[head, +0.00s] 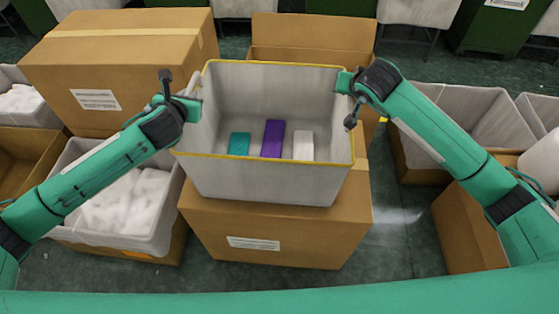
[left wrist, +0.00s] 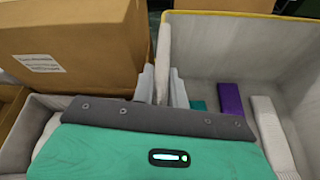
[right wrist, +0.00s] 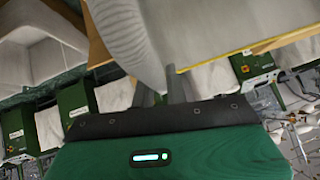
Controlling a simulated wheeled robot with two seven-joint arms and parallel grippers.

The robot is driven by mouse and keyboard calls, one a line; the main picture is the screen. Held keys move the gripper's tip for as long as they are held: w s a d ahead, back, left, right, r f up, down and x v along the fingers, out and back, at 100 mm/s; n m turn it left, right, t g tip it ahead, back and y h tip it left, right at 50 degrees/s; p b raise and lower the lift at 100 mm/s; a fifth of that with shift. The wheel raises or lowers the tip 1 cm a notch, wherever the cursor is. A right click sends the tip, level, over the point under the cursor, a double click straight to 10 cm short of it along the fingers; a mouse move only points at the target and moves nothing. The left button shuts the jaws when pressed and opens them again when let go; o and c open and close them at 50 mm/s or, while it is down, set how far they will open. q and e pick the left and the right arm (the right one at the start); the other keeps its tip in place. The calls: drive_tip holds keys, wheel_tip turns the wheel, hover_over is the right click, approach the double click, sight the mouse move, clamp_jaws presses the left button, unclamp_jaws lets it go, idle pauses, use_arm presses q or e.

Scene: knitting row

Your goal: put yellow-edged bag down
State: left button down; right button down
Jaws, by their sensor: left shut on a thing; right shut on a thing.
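The yellow-edged bag (head: 265,185) is a grey, open-topped bin with a yellow rim. It is in the middle of the head view, over a closed cardboard box (head: 275,230); I cannot tell whether it touches the box. Inside it are a teal block (head: 239,144), a purple block (head: 273,138) and a white block (head: 303,145). My left gripper (head: 192,98) is shut on the bag's left wall, which also shows between the fingers in the left wrist view (left wrist: 163,60). My right gripper (head: 346,84) is shut on the bag's right wall.
A large closed carton (head: 120,70) stands behind left, and an open carton (head: 310,35) is behind the bag. A grey bin with white contents (head: 125,205) is at left. Empty grey bins (head: 465,120) stand at right. Some floor shows at front right (head: 400,235).

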use_arm(q)
drive_tip(key=shift+f, duration=0.35)
use_arm(e)
drive_tip(key=shift+f, duration=0.35)
use_arm(q)
drive_tip(key=c, duration=1.4)
unclamp_jaws()
use_arm(e)
drive_tip(key=c, duration=1.4)
unclamp_jaws()
use_arm(q)
drive_tip(key=shift+s, duration=0.1)
use_arm(e)
drive_tip(key=shift+r, duration=0.1)
use_arm(q)
drive_tip(key=v, duration=1.1)
drive_tip(key=shift+s+r, duration=0.25)
drive_tip(key=shift+s, duration=0.1)
use_arm(e)
drive_tip(key=v, duration=1.2)
